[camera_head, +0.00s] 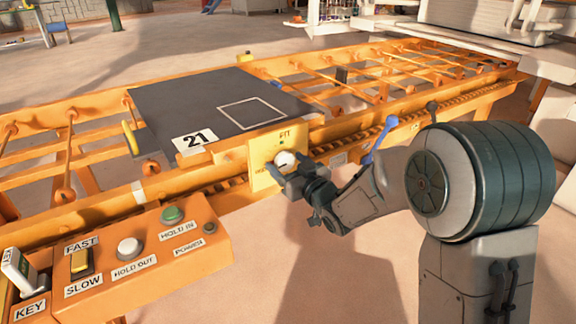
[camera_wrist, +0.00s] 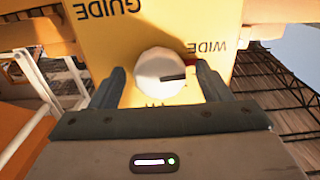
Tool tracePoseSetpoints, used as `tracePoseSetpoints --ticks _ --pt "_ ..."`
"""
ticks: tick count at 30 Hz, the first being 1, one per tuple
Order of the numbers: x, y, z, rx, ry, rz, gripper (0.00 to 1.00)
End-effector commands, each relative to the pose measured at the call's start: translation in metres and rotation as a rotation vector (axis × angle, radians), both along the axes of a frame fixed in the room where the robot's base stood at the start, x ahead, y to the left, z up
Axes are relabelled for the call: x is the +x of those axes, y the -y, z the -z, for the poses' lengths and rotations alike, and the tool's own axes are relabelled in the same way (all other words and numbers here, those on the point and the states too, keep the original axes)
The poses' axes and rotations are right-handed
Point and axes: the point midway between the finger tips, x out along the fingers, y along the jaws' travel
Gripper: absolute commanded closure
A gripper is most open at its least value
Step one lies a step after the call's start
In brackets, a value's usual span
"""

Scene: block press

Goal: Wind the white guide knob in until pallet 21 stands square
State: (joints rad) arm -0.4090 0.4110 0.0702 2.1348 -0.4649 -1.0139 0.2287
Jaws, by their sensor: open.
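The white guide knob (camera_head: 285,160) sits on a yellow plate (camera_head: 262,166) on the side of the orange conveyor. In the wrist view the round knob (camera_wrist: 160,72) lies between the two dark fingers of my gripper (camera_wrist: 160,88), with a visible gap on each side. The plate there carries the words GUIDE and WIDE, upside down. My gripper (camera_head: 290,176) is open around the knob. Pallet 21 (camera_head: 185,100) is a dark grey slab on the conveyor, with a white label "21" at its near corner. It looks turned at an angle to the rails.
An orange control box (camera_head: 205,262) at the lower left carries a green HOLD IN button (camera_head: 172,214), a white HOLD OUT button (camera_head: 130,247), a FAST/SLOW switch (camera_head: 80,262) and a key. A blue lever (camera_head: 382,135) stands right of the plate. Rollers beyond the pallet are empty.

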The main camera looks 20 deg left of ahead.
Motion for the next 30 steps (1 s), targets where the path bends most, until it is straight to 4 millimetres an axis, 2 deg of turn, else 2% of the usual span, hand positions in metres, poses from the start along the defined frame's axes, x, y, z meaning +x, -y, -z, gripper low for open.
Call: tracePoseSetpoints --ticks 2,6,7,19,30 --pt "-0.0001 0.0002 0.0000 0.000 0.000 0.000 0.32" --pt "-0.0002 0.0002 0.0000 0.000 0.000 0.000 0.71" --pt "-0.0003 0.0002 0.0000 0.000 0.000 0.000 0.74" --pt "-0.0003 0.0002 -0.0002 0.043 -0.050 0.000 0.74" --pt "0.0002 0.0003 -0.0008 0.218 -0.256 0.001 0.74"
